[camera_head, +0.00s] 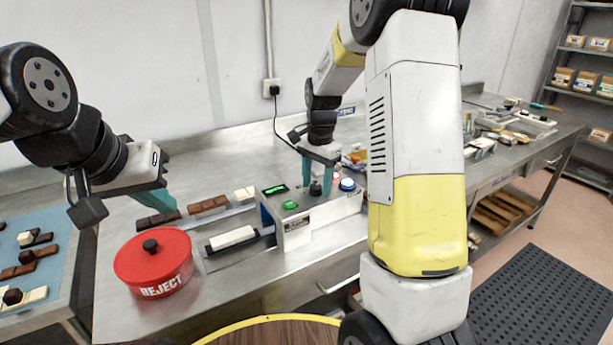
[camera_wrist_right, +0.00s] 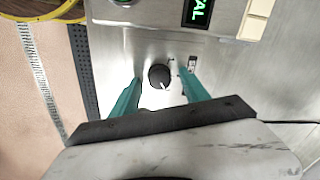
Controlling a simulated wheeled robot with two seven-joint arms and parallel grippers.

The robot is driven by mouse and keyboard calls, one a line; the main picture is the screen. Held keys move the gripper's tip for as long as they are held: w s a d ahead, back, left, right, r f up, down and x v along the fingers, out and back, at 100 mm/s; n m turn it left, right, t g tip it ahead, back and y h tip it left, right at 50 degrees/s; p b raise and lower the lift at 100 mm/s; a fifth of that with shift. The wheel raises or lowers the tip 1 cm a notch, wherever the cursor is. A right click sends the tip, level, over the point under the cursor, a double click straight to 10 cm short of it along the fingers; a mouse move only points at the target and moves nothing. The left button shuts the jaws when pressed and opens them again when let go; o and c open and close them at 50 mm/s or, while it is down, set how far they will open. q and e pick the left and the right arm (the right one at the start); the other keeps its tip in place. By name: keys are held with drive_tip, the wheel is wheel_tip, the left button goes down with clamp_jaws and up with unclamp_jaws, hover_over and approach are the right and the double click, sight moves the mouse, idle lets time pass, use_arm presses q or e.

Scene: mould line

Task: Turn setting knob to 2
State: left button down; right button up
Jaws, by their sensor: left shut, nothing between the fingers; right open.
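The setting knob (camera_wrist_right: 159,76) is a small black round knob with a white pointer mark on the steel top of the control box. In the wrist view its pointer is towards the lower right; the scale marks around it are too small to read. In the head view the knob (camera_head: 316,188) is on the control box (camera_head: 298,230). My right gripper (camera_wrist_right: 160,77) is open, with one teal finger on each side of the knob; I cannot tell whether they touch it. My left gripper (camera_head: 170,209) is shut and empty, above the bench left of the box.
The box has a green display (camera_head: 275,189), a green button (camera_head: 290,205) and a blue-lit button (camera_head: 347,184). A red REJECT tub (camera_head: 153,265) stands left of it. Chocolate bars (camera_head: 208,206) lie behind. A white bar (camera_head: 231,237) lies at the box's left side.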

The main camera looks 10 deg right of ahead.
clamp_jaws()
drive_tip(key=n, duration=0.5)
drive_tip(key=shift+w+n, duration=0.1)
drive_tip(key=shift+n, duration=0.2)
drive_tip(key=n, duration=0.5)
drive_tip(key=shift+a+n, duration=0.1)
drive_tip(key=shift+n, duration=0.6)
unclamp_jaws()
